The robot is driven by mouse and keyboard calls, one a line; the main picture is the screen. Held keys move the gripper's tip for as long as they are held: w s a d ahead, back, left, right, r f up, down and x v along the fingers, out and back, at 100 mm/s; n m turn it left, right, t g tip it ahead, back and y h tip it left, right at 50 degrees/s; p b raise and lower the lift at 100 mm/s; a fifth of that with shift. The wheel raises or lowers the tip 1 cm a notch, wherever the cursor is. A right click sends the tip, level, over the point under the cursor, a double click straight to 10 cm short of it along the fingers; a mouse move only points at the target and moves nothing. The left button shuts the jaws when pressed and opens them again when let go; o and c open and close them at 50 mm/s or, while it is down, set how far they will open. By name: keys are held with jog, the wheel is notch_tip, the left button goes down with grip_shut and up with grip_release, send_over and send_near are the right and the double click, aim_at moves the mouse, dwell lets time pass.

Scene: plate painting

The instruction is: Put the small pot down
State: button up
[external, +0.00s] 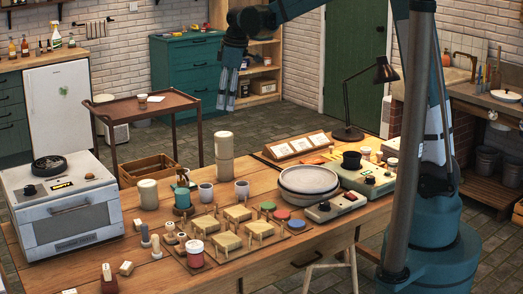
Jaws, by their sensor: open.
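My gripper (229,106) hangs fingers down at the upper middle of the external view, high up and seemingly away from the table things. It is open, with nothing visible between its fingers. Several small vessels stand on the wooden table (255,262); I cannot tell which one is the small pot. A red jar with a pale lid (195,254) stands upright near the front. A dark small pot (351,160) sits on the pale green device (368,182). Pale cups (206,193) stand near a teal figure-like item (182,197).
A white oven (65,212) fills the table's left end. Round grey plates (308,181) are stacked right of centre. Small wooden stands (228,241) and coloured discs (282,214) crowd the middle. A black lamp (350,105) rises at the back. The front edge has bare wood.

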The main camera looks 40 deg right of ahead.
jog(key=s+d+r+m+t, duration=0.1)
jog(key=s+d+r+m, duration=0.15)
jog(key=s, duration=0.45)
jog(key=s+d+r+m+t, duration=0.1)
jog(key=s+d+r, duration=0.1)
jog(key=s+d, duration=0.35)
jog(key=s+d+r+m+t, duration=0.1)
jog(key=s+r+m, duration=0.1)
jog(key=s, duration=0.6)
jog(key=s+d+f+m+t, duration=0.1)
jog(key=s+d+f+m, duration=0.1)
jog(key=s, duration=0.7)
jog(key=s+d+f+m+t, duration=0.1)
jog(key=s+d+f+m, duration=0.1)
jog(key=s, duration=0.7)
notch_tip(320, 180, down, 2)
jog(key=shift+d, duration=0.5)
